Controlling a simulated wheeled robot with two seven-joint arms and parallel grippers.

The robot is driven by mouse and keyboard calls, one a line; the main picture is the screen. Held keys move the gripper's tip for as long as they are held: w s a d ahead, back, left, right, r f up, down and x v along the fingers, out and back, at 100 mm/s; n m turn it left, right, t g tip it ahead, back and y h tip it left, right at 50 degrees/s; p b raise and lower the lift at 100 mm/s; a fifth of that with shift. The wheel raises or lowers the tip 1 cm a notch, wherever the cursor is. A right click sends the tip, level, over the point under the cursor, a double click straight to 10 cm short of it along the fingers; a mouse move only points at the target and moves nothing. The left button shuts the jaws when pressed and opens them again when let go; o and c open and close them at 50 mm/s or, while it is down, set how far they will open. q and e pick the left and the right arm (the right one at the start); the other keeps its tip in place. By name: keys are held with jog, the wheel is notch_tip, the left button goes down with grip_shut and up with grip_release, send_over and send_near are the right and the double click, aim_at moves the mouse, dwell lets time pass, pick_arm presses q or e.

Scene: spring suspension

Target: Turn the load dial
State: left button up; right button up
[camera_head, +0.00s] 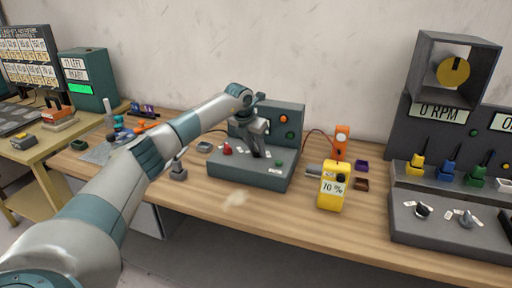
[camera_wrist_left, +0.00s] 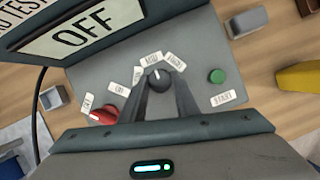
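The load dial (camera_wrist_left: 158,79) is a dark round knob with a white pointer mark on the sloped top of a grey-green tester box. White labels, one reading HIGH, fan out around its far side. My left gripper (camera_head: 258,152) points down at the box in the head view and hides the dial there. In the left wrist view its two dark fingers (camera_wrist_left: 160,84) lie on either side of the dial, with the tips close to it. I cannot tell whether they touch it. My right gripper is not in view.
Beside the dial are a red knob (camera_wrist_left: 104,116) and a green START button (camera_wrist_left: 217,76). The tester's display (camera_wrist_left: 82,32) reads OFF. A yellow meter (camera_head: 331,188) reading 10 % stands to the right of the box. Bare wooden bench (camera_head: 235,205) lies in front.

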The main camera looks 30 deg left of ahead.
pick_arm(q)
jog(key=c, duration=0.4)
